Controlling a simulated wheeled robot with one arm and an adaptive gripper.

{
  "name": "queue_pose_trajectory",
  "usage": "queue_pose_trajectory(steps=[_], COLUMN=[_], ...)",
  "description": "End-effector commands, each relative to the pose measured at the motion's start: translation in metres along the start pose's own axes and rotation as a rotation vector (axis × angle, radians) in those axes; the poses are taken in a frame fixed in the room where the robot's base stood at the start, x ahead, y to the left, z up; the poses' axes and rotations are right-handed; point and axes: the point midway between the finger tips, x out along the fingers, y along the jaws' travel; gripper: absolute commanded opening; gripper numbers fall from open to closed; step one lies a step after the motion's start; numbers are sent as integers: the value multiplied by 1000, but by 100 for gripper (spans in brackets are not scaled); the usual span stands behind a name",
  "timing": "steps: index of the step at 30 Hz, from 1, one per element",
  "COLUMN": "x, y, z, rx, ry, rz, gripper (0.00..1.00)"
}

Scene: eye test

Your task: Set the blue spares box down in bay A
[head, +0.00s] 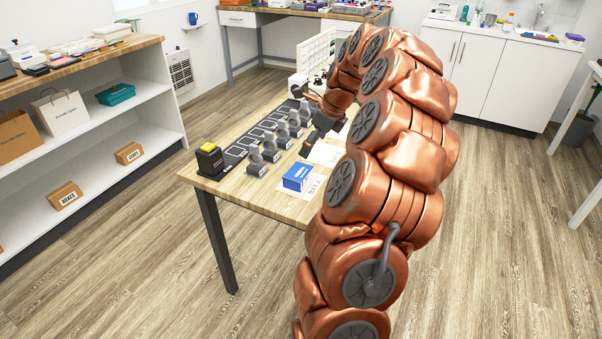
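The blue spares box (297,178) stands upright near the front edge of the wooden table. It rests on the white sheet marked BAY A (314,191), toward the sheet's left side. Part of the sheet's right side is hidden behind my arm. My copper arm reaches over the table's right side. My gripper (320,110) is at the arm's far end, over the back part of the table and well apart from the box. Its fingers are small and partly hidden, so I cannot tell whether they are open or shut.
Several grey stands (270,150) line a dark mat on the table. A black block with a yellow top (209,158) stands at the left corner. Another white sheet (325,153) lies behind the box. A shelf unit (140,92) stands left; the floor between is clear.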

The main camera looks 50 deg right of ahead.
Motion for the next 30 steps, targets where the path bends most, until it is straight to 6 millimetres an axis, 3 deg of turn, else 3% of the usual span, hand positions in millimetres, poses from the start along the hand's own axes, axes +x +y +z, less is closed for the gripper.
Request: queue_pose_trajectory(steps=[5,8,11,15,19,23,30], x=[-1,0,1,3,2,1,-5], y=[2,18,58,138,210,276,371], z=[1,12,31,54,58,44,-13], rx=[-9,-88,-274,-656,-1015,-1359,-1948], ry=[0,5,16,41,63,81,101], rz=[2,18,56,133,210,294,474], gripper=[100,100,100,100,100,100,100])
